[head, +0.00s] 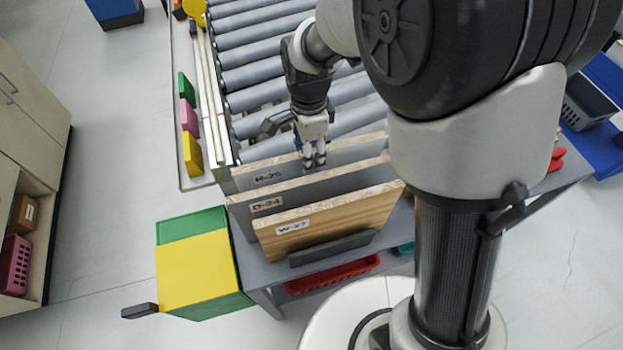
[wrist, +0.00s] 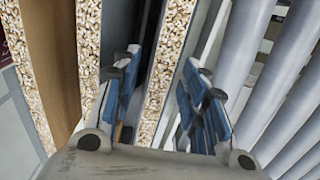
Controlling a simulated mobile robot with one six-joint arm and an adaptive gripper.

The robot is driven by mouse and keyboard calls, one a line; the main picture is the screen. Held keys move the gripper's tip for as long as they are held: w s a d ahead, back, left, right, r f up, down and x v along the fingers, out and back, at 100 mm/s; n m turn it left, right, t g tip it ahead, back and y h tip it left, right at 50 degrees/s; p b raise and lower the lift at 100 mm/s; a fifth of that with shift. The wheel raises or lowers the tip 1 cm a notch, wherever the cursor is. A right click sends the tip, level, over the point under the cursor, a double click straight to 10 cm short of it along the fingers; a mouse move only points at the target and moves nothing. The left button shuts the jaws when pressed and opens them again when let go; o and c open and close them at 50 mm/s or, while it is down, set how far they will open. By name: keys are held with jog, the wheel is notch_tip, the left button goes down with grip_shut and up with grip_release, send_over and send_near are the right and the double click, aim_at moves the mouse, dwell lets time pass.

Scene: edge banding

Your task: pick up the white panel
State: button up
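Three panels stand on edge in a rack in the head view. The back panel (head: 345,157), labelled R-20, has a grey face and a speckled chipboard top edge. The middle panel (head: 330,189), labelled D-24, is darker grey. The front panel (head: 345,222), labelled W-27, is wood-coloured. None looks clearly white. My gripper (head: 313,163) points down at the back panel's top edge. In the wrist view, my gripper (wrist: 165,98) is open, its blue-padded fingers on either side of a chipboard edge (wrist: 172,50). Contact cannot be told.
A roller conveyor (head: 265,75) lies behind the panels. A yellow and green box (head: 195,270) stands left of the rack. In the wrist view, other panel edges (wrist: 87,45) stand close to the left finger.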

jog(key=f, duration=0.1)
jog(key=f+b, duration=0.1)
jog(key=f, duration=0.1)
jog(key=f+b, duration=0.1)
jog(key=f, duration=0.1)
jog(key=shift+d+f, duration=0.15)
jog(key=shift+d, duration=0.1)
jog(key=shift+c, duration=0.4)
grip_shut()
dwell(0.5)
